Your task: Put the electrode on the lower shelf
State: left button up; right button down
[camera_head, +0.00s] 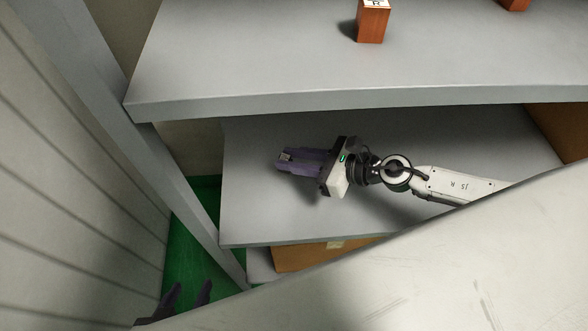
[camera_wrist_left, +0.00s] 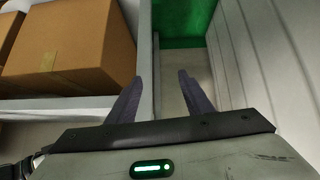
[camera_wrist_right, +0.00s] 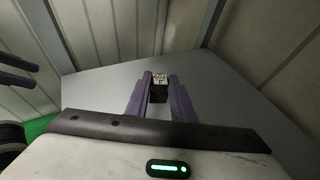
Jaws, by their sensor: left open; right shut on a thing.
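My right gripper (camera_head: 284,160) reaches in from the right over the lower shelf (camera_head: 255,215). It is shut on a small dark block with a white printed label, seemingly the electrode (camera_wrist_right: 159,92); the fingers hide most of it in the head view. In the right wrist view the block sits between the fingertips (camera_wrist_right: 159,80), over grey shelf surface. I cannot tell whether it touches the shelf. My left gripper (camera_head: 188,293) is open and empty at the bottom left of the head view, outside the shelf edge. Its fingers (camera_wrist_left: 156,82) also show in the left wrist view.
The upper shelf (camera_head: 240,60) overhangs the lower one and carries a copper-coloured labelled block (camera_head: 372,24) and another (camera_head: 515,4). A grey post (camera_head: 105,105) stands left. Cardboard boxes (camera_wrist_left: 75,48) sit below. The lower shelf around my right gripper looks clear.

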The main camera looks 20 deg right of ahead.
notch_tip(320, 180, down, 4)
jog(key=shift+w+r+b, duration=0.1)
jog(key=shift+r+b, duration=0.05)
jog(key=shift+b, duration=1.1)
jog(key=shift+r, duration=0.15)
jog(key=shift+f, duration=0.3)
jog(key=c, duration=1.5)
grip_release()
jog(key=shift+r, duration=0.1)
jog(key=shift+c, duration=0.2)
